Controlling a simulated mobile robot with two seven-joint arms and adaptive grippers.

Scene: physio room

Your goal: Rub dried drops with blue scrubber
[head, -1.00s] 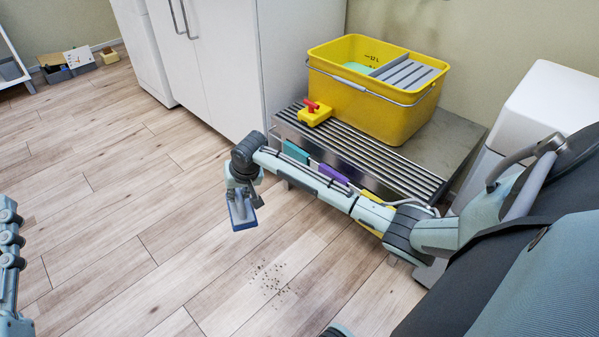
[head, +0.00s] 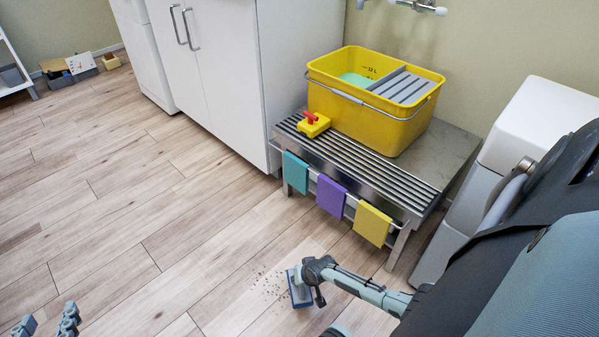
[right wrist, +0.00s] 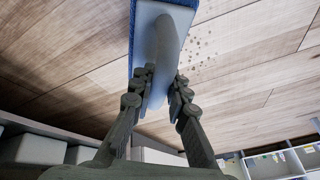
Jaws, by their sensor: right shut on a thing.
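The dried drops are a patch of small dark specks (head: 268,282) on the wooden floor; they also show in the right wrist view (right wrist: 205,47). The blue scrubber (head: 300,291) has a pale body and handle above a blue pad; its blue edge (right wrist: 133,30) shows in the right wrist view. My right gripper (right wrist: 165,82) is shut on the handle. The scrubber is low, just right of the specks; I cannot tell whether it touches the floor. My left gripper (head: 47,322) is at the bottom left, its fingers apart and empty, partly cut off by the frame.
A metal slatted bench (head: 440,165) carries a yellow bucket (head: 375,125) and a small yellow thing with a red knob (head: 313,124). Teal (head: 296,172), purple (head: 331,196) and yellow (head: 372,224) cloths hang on its front rail. White cabinets (head: 215,70) stand behind. The floor at left is clear.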

